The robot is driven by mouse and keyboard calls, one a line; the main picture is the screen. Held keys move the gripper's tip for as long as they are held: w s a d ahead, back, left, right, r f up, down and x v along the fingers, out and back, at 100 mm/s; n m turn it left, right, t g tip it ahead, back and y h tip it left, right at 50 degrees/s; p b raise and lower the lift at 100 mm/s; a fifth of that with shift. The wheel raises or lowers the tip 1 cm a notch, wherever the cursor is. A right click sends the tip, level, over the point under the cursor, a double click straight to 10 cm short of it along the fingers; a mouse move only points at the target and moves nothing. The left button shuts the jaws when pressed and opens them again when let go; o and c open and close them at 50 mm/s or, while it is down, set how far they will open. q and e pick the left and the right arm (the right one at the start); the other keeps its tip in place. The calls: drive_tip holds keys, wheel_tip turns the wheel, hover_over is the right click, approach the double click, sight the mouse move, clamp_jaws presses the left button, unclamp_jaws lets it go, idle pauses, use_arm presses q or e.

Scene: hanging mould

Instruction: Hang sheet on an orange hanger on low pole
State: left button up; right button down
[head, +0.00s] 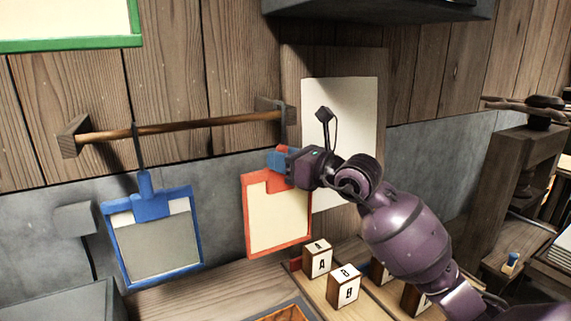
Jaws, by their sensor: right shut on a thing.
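The low wooden pole (200,125) runs between two wall brackets. An orange-red framed hanger (249,215) with a cream sheet (277,222) is below the pole's right end, in front of the wall. My right gripper (279,161), with blue fingertips, is shut on the top of this orange hanger. The pole's right end is just above the gripper. My left gripper is not in view.
A blue framed hanger (151,205) with a grey sheet hangs from the pole's left part. Lettered blocks (318,259) stand on the wooden counter below. A white panel (355,115) is behind my right arm. The pole's middle is free.

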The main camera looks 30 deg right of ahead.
drive_tip(key=shift+w+b, duration=0.3)
drive_tip(key=shift+w, duration=0.6)
drive_tip(key=w, duration=0.1)
drive_tip(key=w+f+b, duration=0.1)
drive_tip(key=w, duration=0.1)
drive_tip(key=shift+w+d+f+b, duration=0.15)
drive_tip(key=shift+f+b, duration=0.1)
drive_tip(key=shift+b, duration=0.15)
drive_tip(key=c, duration=1)
unclamp_jaws()
drive_tip(key=shift+o, duration=0.7)
